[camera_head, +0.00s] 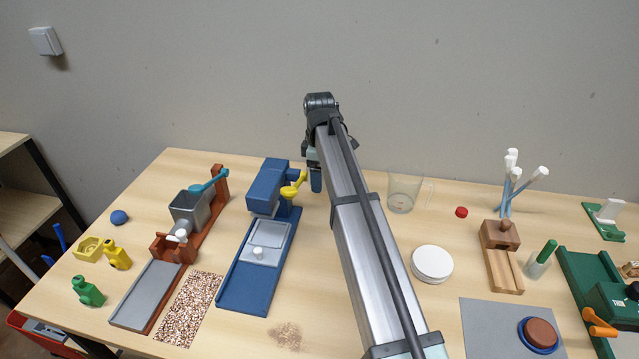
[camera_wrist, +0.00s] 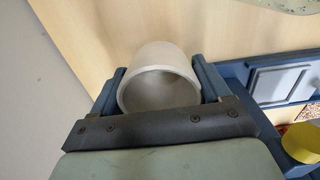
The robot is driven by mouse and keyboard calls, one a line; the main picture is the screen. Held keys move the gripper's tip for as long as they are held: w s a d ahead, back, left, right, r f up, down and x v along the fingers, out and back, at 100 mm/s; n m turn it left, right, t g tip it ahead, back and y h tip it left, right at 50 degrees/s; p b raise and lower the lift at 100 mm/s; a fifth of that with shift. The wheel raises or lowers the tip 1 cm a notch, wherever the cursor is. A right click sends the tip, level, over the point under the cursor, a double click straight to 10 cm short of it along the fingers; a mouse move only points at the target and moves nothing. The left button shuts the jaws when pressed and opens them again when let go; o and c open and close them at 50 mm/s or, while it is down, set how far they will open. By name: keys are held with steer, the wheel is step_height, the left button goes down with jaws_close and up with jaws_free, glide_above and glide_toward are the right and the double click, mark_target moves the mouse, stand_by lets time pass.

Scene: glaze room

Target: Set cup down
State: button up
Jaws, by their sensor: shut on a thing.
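A pale grey, round, hollow cup (camera_wrist: 160,56) sits between the two blue fingers of my gripper (camera_wrist: 161,82) in the wrist view. My gripper is shut on it, one finger on each side. The cup's open mouth faces the wrist camera, and its inside looks empty. Wooden tabletop lies beyond it; I cannot tell whether the cup touches it. In the head view my arm hides the cup, and only a blue part of my gripper shows left of the arm, near the back of the table.
The blue press (camera_head: 268,190) with a yellow handle (camera_head: 294,187) stands just left of my gripper. A clear measuring jug (camera_head: 404,192), a red cap (camera_head: 461,212) and a white round lid (camera_head: 432,263) lie to the right. Some bare tabletop shows between them.

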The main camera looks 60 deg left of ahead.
steer(key=shift+f, duration=1.55)
steer(key=shift+f, duration=0.2)
steer(key=o, duration=1.1)
steer(key=shift+r, duration=0.1)
step_height(320, 180, up, 12)
steer(key=shift+r, duration=0.15)
